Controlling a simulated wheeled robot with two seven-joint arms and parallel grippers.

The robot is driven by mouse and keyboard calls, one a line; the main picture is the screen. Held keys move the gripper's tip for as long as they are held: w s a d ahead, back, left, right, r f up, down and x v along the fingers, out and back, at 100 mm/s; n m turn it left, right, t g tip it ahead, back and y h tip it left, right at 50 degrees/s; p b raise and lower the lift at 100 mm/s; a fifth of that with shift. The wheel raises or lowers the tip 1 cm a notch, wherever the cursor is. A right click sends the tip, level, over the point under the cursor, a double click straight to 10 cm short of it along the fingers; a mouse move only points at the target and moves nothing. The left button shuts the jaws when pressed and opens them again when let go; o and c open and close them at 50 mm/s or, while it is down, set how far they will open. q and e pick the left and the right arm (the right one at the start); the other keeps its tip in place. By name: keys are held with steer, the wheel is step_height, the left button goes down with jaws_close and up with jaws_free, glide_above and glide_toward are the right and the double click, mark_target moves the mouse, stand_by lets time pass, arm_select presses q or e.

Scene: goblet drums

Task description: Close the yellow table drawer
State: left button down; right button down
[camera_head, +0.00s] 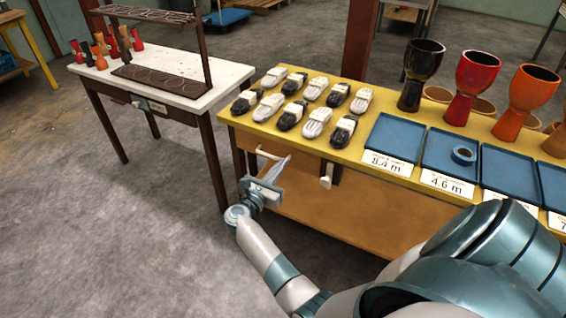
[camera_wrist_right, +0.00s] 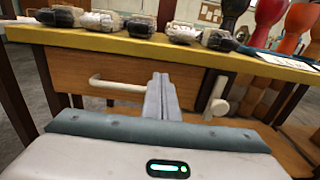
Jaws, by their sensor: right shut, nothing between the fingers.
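The yellow table (camera_head: 365,150) stands at the right, and its yellow front edge also shows in the right wrist view (camera_wrist_right: 90,40). Under its left end is a brown drawer front (camera_wrist_right: 75,68) with a white bar handle (camera_wrist_right: 115,86); the handle also shows in the head view (camera_head: 268,154). I cannot tell how far the drawer stands out. My right gripper (camera_head: 284,165) is shut and empty, its fingers pointing at the drawer front just right of the handle. In the right wrist view the fingertips (camera_wrist_right: 161,78) hide part of the front; contact is unclear. My left gripper is not in view.
A white latch-like piece (camera_head: 327,176) hangs right of the drawer. Several black and white objects (camera_head: 290,115), blue trays (camera_head: 397,135) and goblet drums (camera_head: 472,82) stand on the tabletop. A white-topped table (camera_head: 180,75) is at the left; open floor lies between.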

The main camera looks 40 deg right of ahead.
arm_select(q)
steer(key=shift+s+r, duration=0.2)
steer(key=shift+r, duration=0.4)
arm_select(e)
steer(key=v, duration=0.7)
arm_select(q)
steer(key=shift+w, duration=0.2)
arm_select(e)
steer(key=shift+a+r, duration=0.1)
